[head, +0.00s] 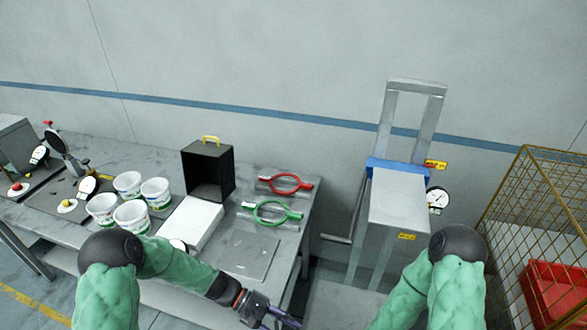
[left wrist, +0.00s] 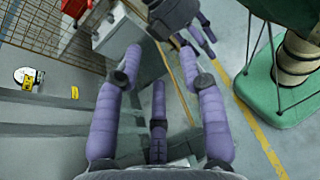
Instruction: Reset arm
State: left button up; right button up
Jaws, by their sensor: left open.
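My left arm (head: 175,262) comes in from the lower left in the head view and reaches right, past the table's front. Its gripper (head: 280,318) is at the bottom edge, partly cut off. In the left wrist view the left gripper's purple fingers (left wrist: 160,58) are spread apart with nothing between them. My right arm (head: 440,275) is bent at the lower right of the head view; its gripper is out of that view. At the top of the left wrist view, another dark gripper with purple fingers (left wrist: 197,35) shows in part, apparently my right one; its opening is unclear.
The grey table (head: 285,240) holds white tubs (head: 132,218), a black open box (head: 208,172), a red-handled tool (head: 285,184) and a green-handled tool (head: 272,212). A press-like machine (head: 398,200) stands right of it. A yellow wire cage (head: 540,190) with a red bin (head: 555,290) is at far right.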

pick_arm(q)
jog(key=s+a+f+m+t+y+b, duration=0.1)
jog(key=s+a+f+m+y+b, duration=0.1)
jog(key=f, duration=0.8)
jog(key=s+a+f+m+t+y+b, duration=0.2)
jog(key=f+b, duration=0.5)
jog(key=f, duration=0.4)
jog(key=s+a+f+m+t+y+b, duration=0.2)
jog(key=s+a+f+m+y+b, duration=0.2)
jog(key=f, duration=0.7)
jog(key=shift+m+y+b, duration=0.3)
jog(key=shift+m+b, duration=0.05)
jog(key=shift+m, duration=0.25)
jog(key=shift+a, duration=0.1)
jog(key=shift+w, duration=0.1)
